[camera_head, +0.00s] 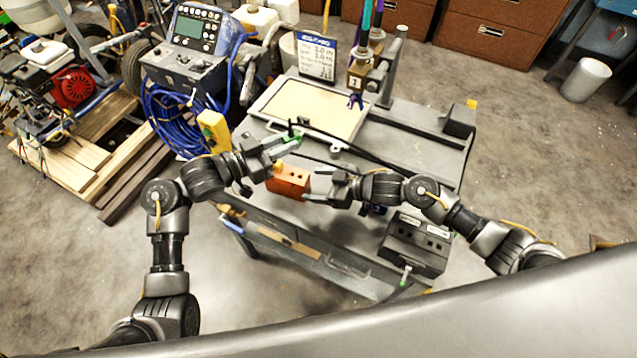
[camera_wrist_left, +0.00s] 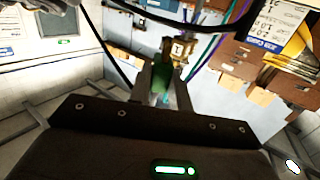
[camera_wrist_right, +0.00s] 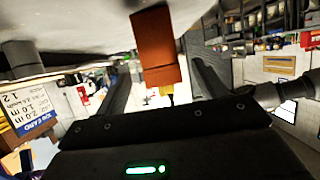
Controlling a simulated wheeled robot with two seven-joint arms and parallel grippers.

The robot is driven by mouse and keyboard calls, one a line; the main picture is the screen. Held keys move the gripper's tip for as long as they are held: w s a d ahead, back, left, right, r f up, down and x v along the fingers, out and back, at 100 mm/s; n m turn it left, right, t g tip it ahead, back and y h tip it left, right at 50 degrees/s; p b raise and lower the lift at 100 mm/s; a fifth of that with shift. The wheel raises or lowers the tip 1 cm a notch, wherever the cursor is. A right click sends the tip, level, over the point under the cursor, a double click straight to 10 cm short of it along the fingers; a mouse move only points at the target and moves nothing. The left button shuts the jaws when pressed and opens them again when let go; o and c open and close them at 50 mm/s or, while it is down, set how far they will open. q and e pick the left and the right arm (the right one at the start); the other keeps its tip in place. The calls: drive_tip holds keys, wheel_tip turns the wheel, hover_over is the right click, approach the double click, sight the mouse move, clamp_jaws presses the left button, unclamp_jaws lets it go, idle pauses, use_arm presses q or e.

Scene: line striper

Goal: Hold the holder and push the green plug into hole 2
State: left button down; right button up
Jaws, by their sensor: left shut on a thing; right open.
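The orange block (camera_head: 288,182), which looks like the holder, sits near the front edge of the table with small dark marks on it. My left gripper (camera_head: 285,144) is shut on the green plug (camera_head: 291,137), above and behind the block. The plug also shows between the fingers in the left wrist view (camera_wrist_left: 161,78). My right gripper (camera_head: 313,186) is open just right of the block, fingers pointing at it. In the right wrist view the block (camera_wrist_right: 157,48) stands between and beyond the fingertips, apparently not gripped. Hole numbers are not readable.
A pale tray (camera_head: 312,108) lies on the table (camera_head: 425,150) behind the grippers. A dark cable runs across the table. A post with brass blocks (camera_head: 359,78) stands behind. A grey socket box (camera_head: 417,243) is at the front right. A yellow box (camera_head: 213,130) is left of my left gripper.

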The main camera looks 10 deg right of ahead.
sight(295, 182)
drive_tip(key=x, duration=0.7)
drive_tip(key=shift+w+a, duration=0.1)
drive_tip(key=shift+a, duration=0.1)
drive_tip(key=c, duration=1.4)
